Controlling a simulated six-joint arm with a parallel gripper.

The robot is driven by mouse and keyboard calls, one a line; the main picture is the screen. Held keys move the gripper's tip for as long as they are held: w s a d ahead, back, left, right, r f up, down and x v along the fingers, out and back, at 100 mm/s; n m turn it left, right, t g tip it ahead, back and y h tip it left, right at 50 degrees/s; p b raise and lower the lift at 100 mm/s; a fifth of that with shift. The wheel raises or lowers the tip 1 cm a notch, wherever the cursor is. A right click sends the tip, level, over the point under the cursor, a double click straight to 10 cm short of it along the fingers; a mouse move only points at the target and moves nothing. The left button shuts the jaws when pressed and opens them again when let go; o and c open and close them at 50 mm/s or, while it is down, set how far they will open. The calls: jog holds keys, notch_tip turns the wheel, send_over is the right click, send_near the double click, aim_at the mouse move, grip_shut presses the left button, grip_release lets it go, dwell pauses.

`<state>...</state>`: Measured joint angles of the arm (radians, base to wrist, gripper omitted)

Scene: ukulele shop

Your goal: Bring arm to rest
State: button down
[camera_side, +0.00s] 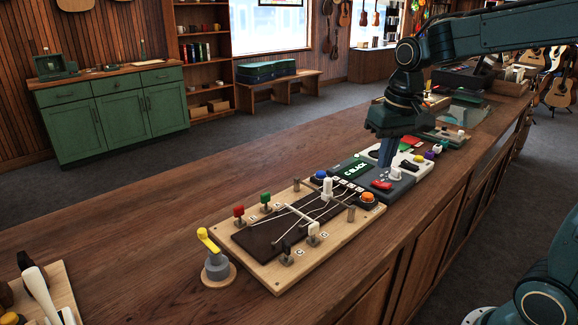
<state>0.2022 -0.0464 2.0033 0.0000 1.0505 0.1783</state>
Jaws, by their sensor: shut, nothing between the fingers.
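My gripper (385,152) hangs from my dark green arm, its fingers pointing down and shut with nothing between them. Whether the fingertips touch the console cannot be told from this view. The wooden board (275,283) with strings, several colored knobs and pegs lies in front and to the left of the gripper.
The long wooden counter (130,250) is bare left of the board. A yellow-handled lever (210,245) stands at the board's left corner. More devices (430,150) line the counter behind the gripper. A tool tray (60,285) sits at lower left.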

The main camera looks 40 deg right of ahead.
jog(key=s+a+n+t, duration=0.2)
jog(key=s+a, duration=0.1)
jog(key=s, duration=0.4)
jog(key=s+a+n+t, duration=0.2)
jog(key=s+a, duration=0.1)
jog(key=s, duration=0.5)
jog(key=shift+s+a+r, duration=0.25)
jog(key=shift+a+r, duration=0.05)
jog(key=shift+a, duration=0.1)
